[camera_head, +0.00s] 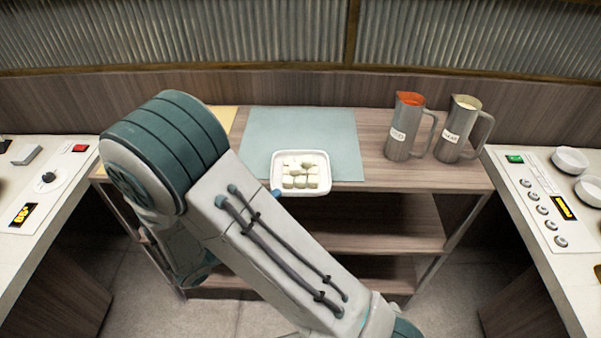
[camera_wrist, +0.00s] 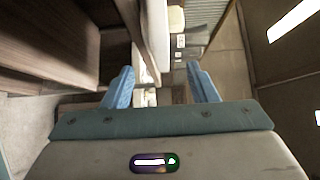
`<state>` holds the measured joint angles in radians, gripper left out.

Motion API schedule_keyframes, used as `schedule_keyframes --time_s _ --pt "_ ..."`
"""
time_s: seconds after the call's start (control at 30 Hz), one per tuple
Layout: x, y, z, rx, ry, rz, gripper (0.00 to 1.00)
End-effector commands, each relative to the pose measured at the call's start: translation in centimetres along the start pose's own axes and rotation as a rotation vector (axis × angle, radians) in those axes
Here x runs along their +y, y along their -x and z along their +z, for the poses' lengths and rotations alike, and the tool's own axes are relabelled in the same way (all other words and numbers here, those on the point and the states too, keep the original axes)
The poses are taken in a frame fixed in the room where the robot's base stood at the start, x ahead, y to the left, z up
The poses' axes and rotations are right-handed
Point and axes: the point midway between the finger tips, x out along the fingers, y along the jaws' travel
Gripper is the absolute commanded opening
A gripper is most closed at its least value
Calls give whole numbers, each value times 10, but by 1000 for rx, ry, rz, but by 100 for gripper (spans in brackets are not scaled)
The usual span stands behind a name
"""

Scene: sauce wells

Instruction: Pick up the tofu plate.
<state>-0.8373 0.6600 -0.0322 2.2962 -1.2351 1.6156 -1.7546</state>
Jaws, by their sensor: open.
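The tofu plate (camera_head: 300,192) is a small white square dish with several pale tofu cubes (camera_head: 300,172) on it. In the head view it sits at the front edge of the shelf top, at the front of a blue-grey mat. In the wrist view, my gripper (camera_wrist: 162,86) shows two blue fingers spread apart, with nothing clearly held. In the head view my arm hides most of the gripper; a small blue tip shows at the plate's lower left corner. Whether it touches the plate, I cannot tell. A small whitish patch shows between the fingers in the wrist view, too unclear to name.
The blue-grey mat (camera_head: 310,125) lies on the wooden shelf unit (camera_head: 450,178), with a yellow mat (camera_head: 228,116) left of it. Two labelled metal pitchers, one red-filled (camera_head: 404,135) and one cream-filled (camera_head: 456,133), stand right. White counters with controls flank both sides; bowls (camera_head: 570,160) stand right.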

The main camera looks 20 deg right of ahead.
Motion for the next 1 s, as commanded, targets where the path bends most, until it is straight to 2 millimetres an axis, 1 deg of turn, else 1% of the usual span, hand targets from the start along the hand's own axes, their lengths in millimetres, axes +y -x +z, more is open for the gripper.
schedule_keyframes --time_s 0.03,0.1,0.27,0.33,0.5,0.6,0.7,0.9,0.93,0.97,1.0 --pt "0 -9 0 3 -1 0 53" --pt "0 -17 0 3 -1 0 53" --pt "0 -27 0 1 -1 1 53" --pt "1 -34 0 3 -1 1 53" --pt "4 -60 3 5 -2 1 53" --pt "4 -72 3 3 -3 1 53" --pt "4 -77 3 1 -2 2 53" --pt "4 -77 3 0 -2 2 53" --pt "4 -77 3 0 -2 2 47" --pt "4 -77 3 0 -2 2 39" --pt "4 -77 3 0 -2 2 28"
